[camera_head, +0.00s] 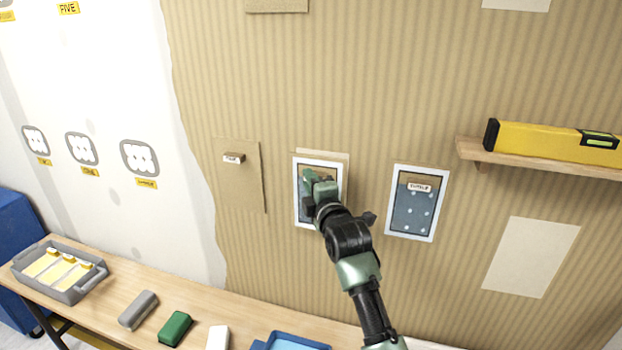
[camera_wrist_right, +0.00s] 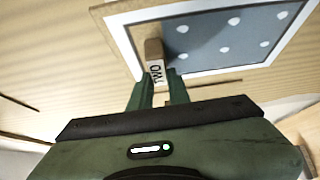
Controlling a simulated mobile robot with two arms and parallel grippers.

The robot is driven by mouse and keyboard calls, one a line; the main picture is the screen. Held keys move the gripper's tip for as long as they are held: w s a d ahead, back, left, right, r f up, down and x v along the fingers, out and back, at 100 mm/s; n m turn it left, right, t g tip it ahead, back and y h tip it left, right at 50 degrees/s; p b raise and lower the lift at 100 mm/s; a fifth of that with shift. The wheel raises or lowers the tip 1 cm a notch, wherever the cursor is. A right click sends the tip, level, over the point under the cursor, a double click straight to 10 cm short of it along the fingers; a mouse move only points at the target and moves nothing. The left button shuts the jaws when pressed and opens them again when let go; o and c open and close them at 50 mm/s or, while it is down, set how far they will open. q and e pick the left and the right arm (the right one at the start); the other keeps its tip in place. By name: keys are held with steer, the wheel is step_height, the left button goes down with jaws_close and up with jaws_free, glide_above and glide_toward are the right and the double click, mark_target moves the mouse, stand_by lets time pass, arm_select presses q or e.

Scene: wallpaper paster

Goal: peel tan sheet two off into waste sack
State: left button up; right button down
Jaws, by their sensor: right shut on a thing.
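The tan tab labelled TWO (camera_wrist_right: 154,52) shows in the right wrist view, against a white-bordered, blue-grey panel with pale dots (camera_wrist_right: 220,38). My right gripper (camera_head: 318,184) is in front of this panel (camera_head: 303,217) in the head view. It is shut on the tab, with both fingers close around the label end in the right wrist view (camera_wrist_right: 158,88). I cannot make out a separate tan sheet at the tab; the gripper hides part of the panel. No waste sack is clearly identifiable. My left gripper is not in view.
A similar dotted panel with a labelled tab (camera_head: 410,212) is to the right, and a tan sheet with a tab (camera_head: 241,186) to the left. A shelf (camera_head: 545,163) carries a yellow level (camera_head: 545,139). Below, a bench (camera_head: 105,310) holds a grey tray (camera_head: 75,292) and blocks.

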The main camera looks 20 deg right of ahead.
steer(key=shift+s+a+p, duration=0.3)
steer(key=shift+s+a, duration=0.05)
steer(key=shift+s, duration=0.2)
steer(key=s+a+p, duration=0.3)
steer(key=s+a, duration=0.1)
steer(key=s, duration=0.2)
stand_by(0.8)
stand_by(0.4)
